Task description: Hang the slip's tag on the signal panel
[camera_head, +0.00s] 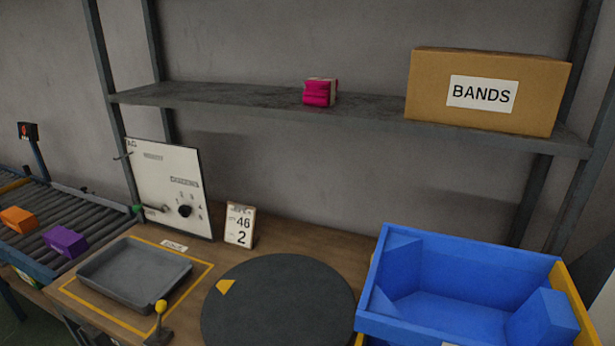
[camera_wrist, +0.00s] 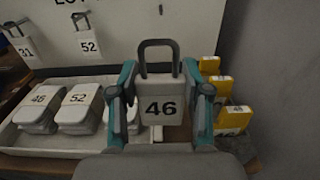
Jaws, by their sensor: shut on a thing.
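In the wrist view my gripper (camera_wrist: 160,80) is shut on a white tag (camera_wrist: 160,108) marked 46, its grey loop pointing up between the teal fingers. The slip (camera_head: 239,225), a small card showing 46 and 2, stands on the bench in the head view. The white signal panel (camera_head: 165,180) stands upright to its left, with a TAG label at its top left corner, a small peg near it and a dark knob lower down. My gripper and the held tag do not show in the head view.
The wrist view shows hanging tags 31 (camera_wrist: 24,50) and 52 (camera_wrist: 88,45), a white tray (camera_wrist: 60,143) of numbered white pieces and yellow boxes (camera_wrist: 228,112). The head view shows a grey tray (camera_head: 133,272), dark disc (camera_head: 278,305), blue crate (camera_head: 455,255), overhead shelf (camera_head: 230,97) and conveyor (camera_head: 40,220).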

